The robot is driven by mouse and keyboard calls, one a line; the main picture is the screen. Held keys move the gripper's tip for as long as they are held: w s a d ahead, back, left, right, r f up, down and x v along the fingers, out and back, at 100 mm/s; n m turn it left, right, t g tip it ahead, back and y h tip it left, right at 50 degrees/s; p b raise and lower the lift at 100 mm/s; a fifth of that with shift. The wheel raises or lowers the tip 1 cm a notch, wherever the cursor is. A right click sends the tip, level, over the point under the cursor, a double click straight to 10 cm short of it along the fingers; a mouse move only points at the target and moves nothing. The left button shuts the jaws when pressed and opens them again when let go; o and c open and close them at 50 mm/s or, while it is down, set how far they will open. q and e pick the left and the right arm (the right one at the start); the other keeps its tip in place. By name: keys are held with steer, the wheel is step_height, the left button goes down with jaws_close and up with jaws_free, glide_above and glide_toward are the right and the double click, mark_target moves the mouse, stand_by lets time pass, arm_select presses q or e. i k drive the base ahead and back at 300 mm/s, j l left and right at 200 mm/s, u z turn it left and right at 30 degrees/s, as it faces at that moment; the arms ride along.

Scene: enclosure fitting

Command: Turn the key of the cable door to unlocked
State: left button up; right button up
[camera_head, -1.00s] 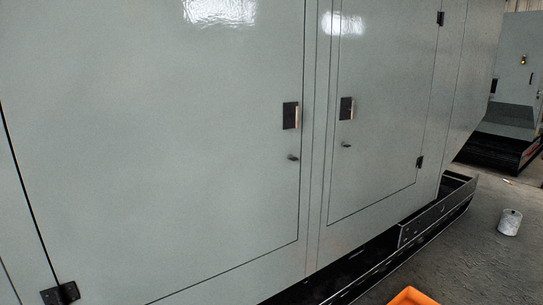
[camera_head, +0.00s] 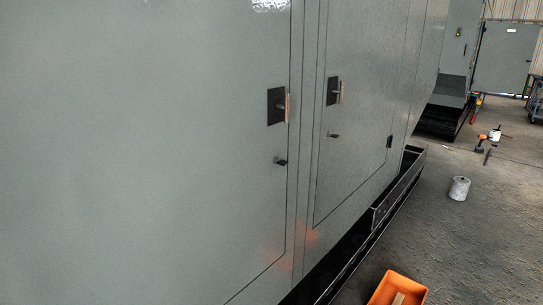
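Two grey enclosure doors show side by side; I cannot tell from the picture which is the cable door. The larger left door (camera_head: 150,150) has a dark latch plate with a pale handle edge (camera_head: 277,106) and a small dark key (camera_head: 281,161) below it. The narrower right door (camera_head: 352,160) has a similar latch plate (camera_head: 333,91) and a small key (camera_head: 333,136) below it. Both doors look shut. The keys are too small to read their turn. Neither of my grippers is in view.
A black base rail (camera_head: 385,205) juts out along the enclosure's foot. An orange crate (camera_head: 423,291) stands on the floor at the bottom. A whitish bucket (camera_head: 459,189), an orange-and-black tool (camera_head: 483,141) and another enclosure (camera_head: 455,50) lie farther right. The floor between is clear.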

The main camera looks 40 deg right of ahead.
mark_target(283, 163)
steer(key=i+l, duration=0.15)
steer(key=l, duration=0.25)
steer(key=i+l+u, duration=0.1)
steer(key=l, duration=0.3)
steer(key=i+l, duration=0.2)
steer(key=l, duration=0.2)
steer(key=i+l, duration=0.15)
steer(key=l, duration=0.25)
steer(key=i+l+u, duration=0.1)
steer(key=l, duration=0.3)
steer(key=i, duration=0.05)
